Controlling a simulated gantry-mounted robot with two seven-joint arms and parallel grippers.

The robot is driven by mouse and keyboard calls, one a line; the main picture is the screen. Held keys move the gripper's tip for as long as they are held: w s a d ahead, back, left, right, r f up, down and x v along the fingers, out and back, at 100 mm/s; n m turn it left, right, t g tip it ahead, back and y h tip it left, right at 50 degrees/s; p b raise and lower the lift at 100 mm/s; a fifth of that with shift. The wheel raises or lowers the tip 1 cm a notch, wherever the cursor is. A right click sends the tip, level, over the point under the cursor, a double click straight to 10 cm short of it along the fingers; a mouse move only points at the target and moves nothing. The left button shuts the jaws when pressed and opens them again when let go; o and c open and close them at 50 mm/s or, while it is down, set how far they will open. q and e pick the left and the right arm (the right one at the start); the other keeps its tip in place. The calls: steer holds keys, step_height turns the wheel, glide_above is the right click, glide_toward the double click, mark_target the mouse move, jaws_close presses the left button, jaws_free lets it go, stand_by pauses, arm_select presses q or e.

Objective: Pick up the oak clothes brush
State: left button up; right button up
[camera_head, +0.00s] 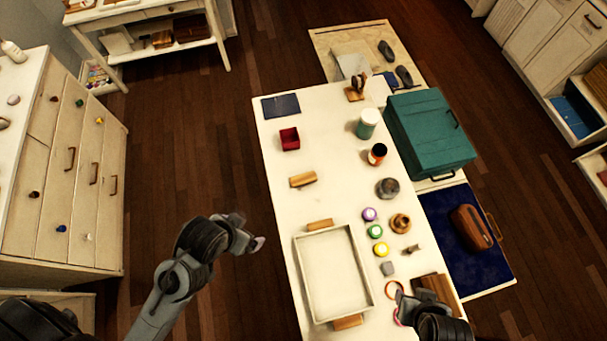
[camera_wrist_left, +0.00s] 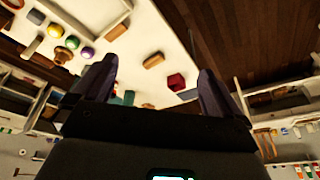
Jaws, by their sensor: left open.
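A light brown wooden block (camera_head: 303,180), which looks like the oak clothes brush, lies on the white table left of its middle. It also shows in the left wrist view (camera_wrist_left: 154,60), between and beyond the fingertips; its bristles cannot be made out. My left gripper (camera_head: 250,232) is open and empty, over the floor left of the table, below and left of the block and apart from it. It also shows in the left wrist view (camera_wrist_left: 153,76). My right gripper (camera_head: 415,298) is at the table's near right corner, far from the block; its jaw opening is unclear.
A cream tray (camera_head: 297,262) with wooden handles stands nearer on the white table (camera_head: 330,165). A red box (camera_head: 289,139) is beyond the block. Jars, several coloured round items and a green case (camera_head: 430,130) are to the right. Floor is clear left of the table.

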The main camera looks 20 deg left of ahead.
arm_select(q)
steer(key=shift+a, duration=0.1)
stand_by(0.3)
steer(key=c, duration=0.3)
steer(key=shift+c, duration=0.7)
